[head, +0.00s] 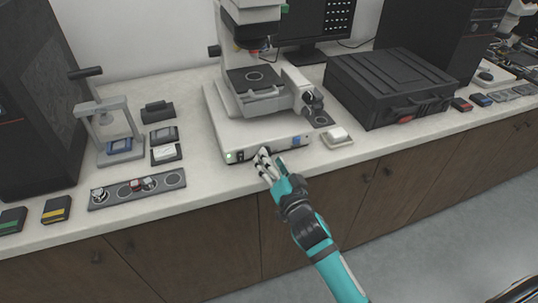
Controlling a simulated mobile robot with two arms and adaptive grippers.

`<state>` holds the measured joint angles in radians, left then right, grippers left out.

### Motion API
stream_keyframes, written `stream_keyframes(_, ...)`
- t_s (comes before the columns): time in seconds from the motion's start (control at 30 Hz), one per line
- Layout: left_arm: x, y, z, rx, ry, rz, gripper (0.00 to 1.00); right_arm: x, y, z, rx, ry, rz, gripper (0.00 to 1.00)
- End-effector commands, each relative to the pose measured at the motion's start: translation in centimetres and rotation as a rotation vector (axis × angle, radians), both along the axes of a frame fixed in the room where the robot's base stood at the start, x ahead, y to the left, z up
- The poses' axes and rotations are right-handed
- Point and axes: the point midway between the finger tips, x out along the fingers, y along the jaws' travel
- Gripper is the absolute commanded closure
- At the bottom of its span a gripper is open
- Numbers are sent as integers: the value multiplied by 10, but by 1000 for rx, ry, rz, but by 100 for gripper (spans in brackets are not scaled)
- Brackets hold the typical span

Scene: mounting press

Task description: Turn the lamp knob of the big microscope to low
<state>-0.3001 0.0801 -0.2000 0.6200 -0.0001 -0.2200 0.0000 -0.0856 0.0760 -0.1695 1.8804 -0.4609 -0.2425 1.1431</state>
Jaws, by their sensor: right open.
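The big microscope (252,92) stands on the white bench, its wide base facing me. A green light (230,157) glows at the left end of the base's front face. A dark control (241,155) sits just right of it; I cannot tell whether this is the lamp knob or a switch. My right gripper (264,153) is open, with its fingers at the front face of the base, right of the dark control. The fingers cover part of that face, so anything behind them is hidden. My left gripper is not in view.
A hand press (104,122) and a grey strip with round spots (112,195) lie left of the microscope. A black case (390,85) stands to the right. A small white block on a tray (338,137) sits close to the base's right. The bench edge runs below my gripper.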

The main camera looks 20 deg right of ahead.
Motion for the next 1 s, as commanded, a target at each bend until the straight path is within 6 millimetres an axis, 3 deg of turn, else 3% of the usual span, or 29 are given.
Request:
stream_keyframes(0.2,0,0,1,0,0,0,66,20,2,0,-1,0,0,48)
stream_keyframes(0.53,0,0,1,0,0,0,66,22,2,-1,-1,1,1,49)
stream_keyframes(0.9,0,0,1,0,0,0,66,22,2,-1,-1,1,1,98)
stream_keyframes(1.0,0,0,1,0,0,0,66,22,2,-1,-2,1,1,100)
